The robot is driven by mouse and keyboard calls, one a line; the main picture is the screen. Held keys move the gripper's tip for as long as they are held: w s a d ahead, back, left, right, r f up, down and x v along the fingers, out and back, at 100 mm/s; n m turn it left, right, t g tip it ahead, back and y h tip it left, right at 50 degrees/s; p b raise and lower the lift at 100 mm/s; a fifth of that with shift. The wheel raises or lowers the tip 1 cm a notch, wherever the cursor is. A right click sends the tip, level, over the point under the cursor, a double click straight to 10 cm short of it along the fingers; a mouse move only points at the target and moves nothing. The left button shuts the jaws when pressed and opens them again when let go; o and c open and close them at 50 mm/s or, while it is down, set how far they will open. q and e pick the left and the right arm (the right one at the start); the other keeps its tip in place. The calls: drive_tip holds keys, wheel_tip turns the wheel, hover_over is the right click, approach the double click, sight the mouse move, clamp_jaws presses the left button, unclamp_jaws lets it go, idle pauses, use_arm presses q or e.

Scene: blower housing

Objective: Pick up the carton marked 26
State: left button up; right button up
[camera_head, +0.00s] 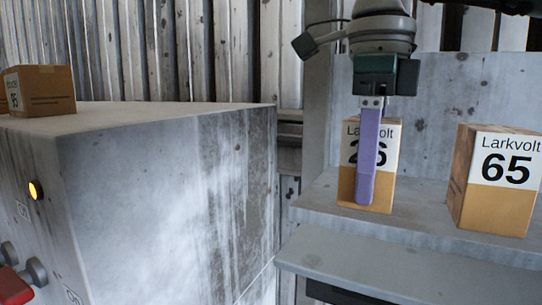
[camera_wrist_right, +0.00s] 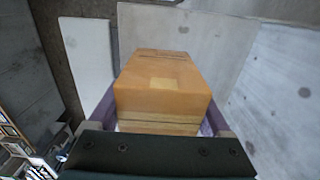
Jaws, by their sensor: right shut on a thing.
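The carton marked 26 (camera_head: 384,190) is a tan box with a white "Larkvolt" label, upright at the shelf in the head view. My right gripper (camera_head: 367,190) comes down from above in front of it, and a purple finger covers part of the number. In the right wrist view the tan carton (camera_wrist_right: 165,85) sits between the two purple fingers, and the right gripper (camera_wrist_right: 145,125) is shut on it. Whether its base touches the shelf is hard to tell. My left gripper is not in view.
A carton marked 65 (camera_head: 497,185) stands to the right on the same grey shelf (camera_head: 420,222). Another carton (camera_head: 45,92) sits on top of the large grey housing (camera_head: 170,190) at left. A ribbed wall stands behind.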

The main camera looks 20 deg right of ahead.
drive_tip(key=c, duration=0.3)
drive_tip(key=shift+r, duration=0.15)
